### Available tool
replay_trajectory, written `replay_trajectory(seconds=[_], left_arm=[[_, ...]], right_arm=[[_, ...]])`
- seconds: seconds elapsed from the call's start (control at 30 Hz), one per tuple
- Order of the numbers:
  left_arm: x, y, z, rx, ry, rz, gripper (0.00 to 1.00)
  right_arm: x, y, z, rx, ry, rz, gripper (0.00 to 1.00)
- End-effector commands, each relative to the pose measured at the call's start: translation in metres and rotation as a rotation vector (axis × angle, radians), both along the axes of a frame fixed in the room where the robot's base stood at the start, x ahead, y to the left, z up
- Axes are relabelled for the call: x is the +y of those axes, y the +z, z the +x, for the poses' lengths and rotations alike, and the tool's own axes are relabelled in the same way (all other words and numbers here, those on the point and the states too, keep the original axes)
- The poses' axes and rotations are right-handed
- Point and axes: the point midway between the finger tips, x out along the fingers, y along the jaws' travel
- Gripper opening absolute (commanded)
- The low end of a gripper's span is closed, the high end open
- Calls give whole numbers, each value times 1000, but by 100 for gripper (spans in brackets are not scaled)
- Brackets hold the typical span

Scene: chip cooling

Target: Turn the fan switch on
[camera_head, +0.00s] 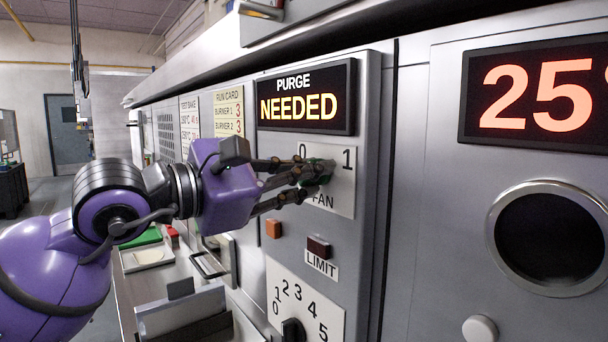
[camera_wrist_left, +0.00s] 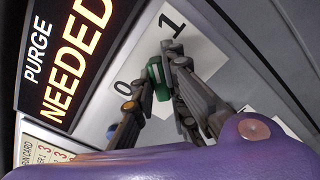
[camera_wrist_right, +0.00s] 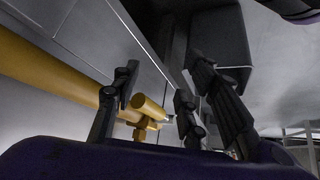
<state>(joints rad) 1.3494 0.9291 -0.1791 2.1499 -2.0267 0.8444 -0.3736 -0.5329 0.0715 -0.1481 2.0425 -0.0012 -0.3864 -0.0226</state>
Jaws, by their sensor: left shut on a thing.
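The fan switch is a green knob (camera_wrist_left: 157,74) on a pale plate (camera_head: 343,195) marked 0, 1 and FAN. In the head view the knob (camera_head: 325,168) is mostly hidden by my fingers. My left gripper (camera_head: 318,172) reaches it from the left, and its fingers (camera_wrist_left: 158,68) are shut on the knob from both sides. I cannot tell which mark the knob points to. My right gripper (camera_wrist_right: 155,95) shows only in its own wrist view, with its dark fingers apart.
A lit sign (camera_head: 305,97) above the switch reads PURGE NEEDED. Below are a LIMIT lamp (camera_head: 319,246), an orange button (camera_head: 273,229) and a numbered dial (camera_head: 292,330). A 25° display (camera_head: 540,95) is at right. A yellow pipe fitting (camera_wrist_right: 150,110) lies near my right fingers.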

Motion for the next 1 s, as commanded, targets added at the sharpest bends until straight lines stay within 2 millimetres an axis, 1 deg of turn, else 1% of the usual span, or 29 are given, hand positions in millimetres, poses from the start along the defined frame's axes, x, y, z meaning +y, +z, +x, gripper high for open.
replay_trajectory(seconds=[0.2, 0.23, 0.3, 0.37, 0.57, 0.67, 0.73, 0.87, 1.0], left_arm=[[0, -1, 0, -2, 1, 4, 0], [0, -1, 0, -2, 1, 4, 15], [0, 0, 0, -2, 1, 4, 24], [0, 0, 0, -2, 1, 3, 31], [0, 0, 0, -1, 1, 2, 31], [1, 0, 0, -2, 1, 1, 31], [4, 0, -2, -1, 2, 2, 31], [18, -1, -12, -1, 4, 3, 31], [42, -2, -29, -1, 5, 5, 31]], right_arm=[[-1, -1, -6, 9, -2, -1, 40], [-1, -1, -6, 10, -3, -1, 40], [-1, -1, -7, 12, -3, -1, 40], [-1, -1, -7, 12, -3, -1, 40], [-1, -1, -6, 10, -3, -1, 40], [1, 1, 2, -4, 0, 2, 40], [0, 1, 2, -4, -1, 1, 40], [0, 1, 0, -1, 0, 0, 40], [0, 0, -1, 1, 0, 0, 40]])
